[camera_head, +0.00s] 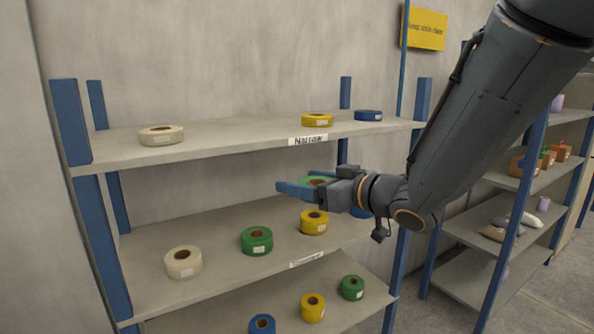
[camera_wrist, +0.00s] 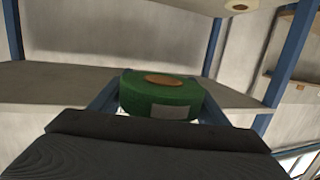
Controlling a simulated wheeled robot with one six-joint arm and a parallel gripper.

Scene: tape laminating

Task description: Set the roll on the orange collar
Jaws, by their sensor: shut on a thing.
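My gripper (camera_head: 306,188) is shut on a green tape roll (camera_wrist: 160,95) in front of the shelf rack. In the wrist view the roll sits between the two blue fingers, upright, with its brown core facing up and a white label on its side. In the head view the held roll (camera_head: 316,180) is partly hidden by a finger. It is between the top and middle shelf heights. No orange collar can be made out on the shelves; a thin orange ring at the wrist is part of my arm.
The top shelf (camera_head: 225,143), labelled Narrow, holds white, yellow and blue rolls with a gap between white and yellow. The middle shelf (camera_head: 215,285) holds white, green, yellow and blue rolls. The lower shelf (camera_head: 345,312) holds blue, yellow and green ones. Another rack stands at right.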

